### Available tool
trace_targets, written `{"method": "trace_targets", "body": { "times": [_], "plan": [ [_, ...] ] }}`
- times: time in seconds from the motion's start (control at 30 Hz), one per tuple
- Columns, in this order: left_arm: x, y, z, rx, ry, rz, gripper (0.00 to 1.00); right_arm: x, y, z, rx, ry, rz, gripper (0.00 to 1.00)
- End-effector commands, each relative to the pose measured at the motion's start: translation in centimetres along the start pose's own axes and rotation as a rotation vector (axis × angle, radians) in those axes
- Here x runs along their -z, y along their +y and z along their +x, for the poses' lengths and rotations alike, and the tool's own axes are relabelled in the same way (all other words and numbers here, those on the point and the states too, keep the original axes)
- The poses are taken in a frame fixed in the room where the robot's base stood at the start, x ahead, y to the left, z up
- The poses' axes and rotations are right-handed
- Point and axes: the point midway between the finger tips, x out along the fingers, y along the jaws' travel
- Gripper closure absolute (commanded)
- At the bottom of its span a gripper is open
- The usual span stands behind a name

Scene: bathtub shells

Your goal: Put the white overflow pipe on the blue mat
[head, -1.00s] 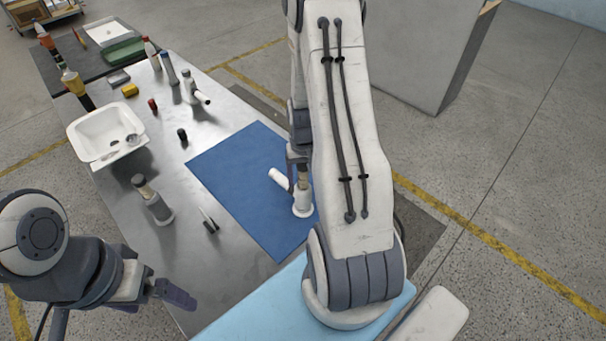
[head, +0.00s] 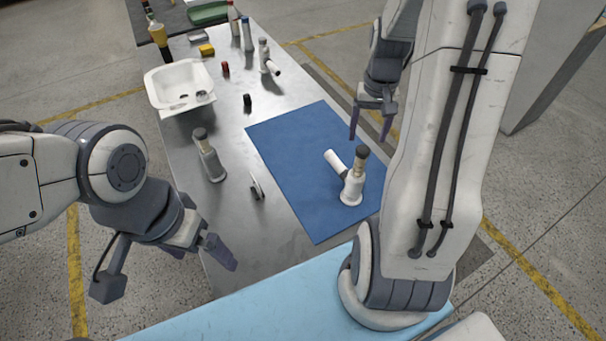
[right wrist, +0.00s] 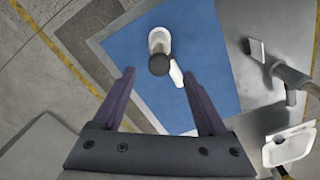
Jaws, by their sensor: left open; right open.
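The white overflow pipe (head: 353,185) stands upright on the blue mat (head: 290,150), with its side branch pointing to the upper left and a tan and dark top. It also shows from above in the right wrist view (right wrist: 160,42), beyond the fingertips. My right gripper (head: 370,125) is open and empty, above the mat's far right edge and apart from the pipe. Its two fingers frame the mat in the right wrist view (right wrist: 160,85). My left gripper (head: 205,252) is open and empty near the table's left front edge.
Left of the mat stand a grey pipe fitting (head: 209,158) and a small dark tool (head: 257,187). A white basin (head: 181,88) sits at the left edge. Another white pipe piece (head: 266,58) and several bottles stand farther back. Most of the mat is clear.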

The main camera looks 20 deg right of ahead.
Motion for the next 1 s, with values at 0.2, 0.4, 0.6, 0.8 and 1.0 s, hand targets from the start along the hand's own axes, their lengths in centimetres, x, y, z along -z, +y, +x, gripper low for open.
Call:
{"method": "trace_targets", "body": {
  "times": [0.2, 0.4, 0.6, 0.8, 1.0],
  "plan": [
    [0.0, 0.0, 0.0, 0.000, 0.000, 0.000, 0.02, -2.0, -5.2, -1.5, 0.008, 0.010, -0.142, 0.24],
    [0.0, 0.0, 0.0, 0.000, 0.000, 0.000, 0.02, -10.4, -15.1, -4.3, 0.035, 0.022, -0.500, 0.24],
    [0.0, 0.0, 0.0, 0.000, 0.000, 0.000, 0.02, -21.1, -19.5, -5.9, 0.067, 0.019, -0.857, 0.24],
    [0.0, 0.0, 0.0, 0.000, 0.000, 0.000, 0.02, -27.8, -19.5, -6.3, 0.089, 0.010, -1.086, 0.24],
    [0.0, 0.0, 0.0, 0.000, 0.000, 0.000, 0.02, -29.5, -19.3, -6.4, 0.094, 0.005, -1.146, 0.24]
  ]
}}
